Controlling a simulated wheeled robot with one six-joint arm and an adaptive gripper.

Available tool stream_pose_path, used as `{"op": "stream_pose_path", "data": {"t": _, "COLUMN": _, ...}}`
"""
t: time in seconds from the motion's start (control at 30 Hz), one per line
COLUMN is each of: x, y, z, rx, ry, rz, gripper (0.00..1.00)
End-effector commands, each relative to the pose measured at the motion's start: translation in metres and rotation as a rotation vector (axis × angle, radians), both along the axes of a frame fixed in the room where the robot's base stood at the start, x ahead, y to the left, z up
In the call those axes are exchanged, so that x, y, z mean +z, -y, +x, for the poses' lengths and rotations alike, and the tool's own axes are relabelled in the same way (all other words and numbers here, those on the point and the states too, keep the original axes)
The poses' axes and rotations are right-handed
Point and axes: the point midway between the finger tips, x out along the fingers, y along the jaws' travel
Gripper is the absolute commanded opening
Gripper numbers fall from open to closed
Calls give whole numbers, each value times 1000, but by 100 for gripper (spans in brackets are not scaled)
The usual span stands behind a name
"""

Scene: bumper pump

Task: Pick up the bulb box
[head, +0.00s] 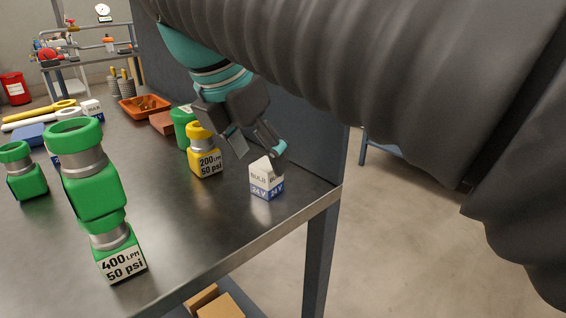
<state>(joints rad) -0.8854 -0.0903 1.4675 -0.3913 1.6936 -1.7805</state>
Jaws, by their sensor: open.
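The bulb box (266,184) is a small white and blue carton marked 24 V. It stands upright near the right end of the metal workbench (205,240), close to the front corner. My gripper (258,151) reaches down from above, with its fingers spread just above and behind the box. One fingertip is close to the box's top right edge, and I cannot tell whether it touches. Nothing shows between the fingers. My arm's dark sleeve fills the upper right.
A yellow fitting (205,158) labelled 200 LPM stands just left of the box, near my gripper. A tall green fitting (92,190) stands front left, and a smaller green one (22,172) beyond it. An orange tray (145,106) lies farther back. Bare bench lies front-left of the box.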

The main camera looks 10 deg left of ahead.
Motion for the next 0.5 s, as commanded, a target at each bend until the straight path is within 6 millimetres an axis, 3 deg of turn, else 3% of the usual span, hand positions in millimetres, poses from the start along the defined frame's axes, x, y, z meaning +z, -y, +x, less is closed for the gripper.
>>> {"op": "stream_pose_path", "data": {"t": 0.3, "x": -40, "y": 9, "z": 10, "rx": -3, "ry": -1, "rz": -2, "gripper": 69}}
{"op": "stream_pose_path", "data": {"t": 0.5, "x": -46, "y": 11, "z": 13, "rx": -1, "ry": 0, "rz": 0, "gripper": 69}}
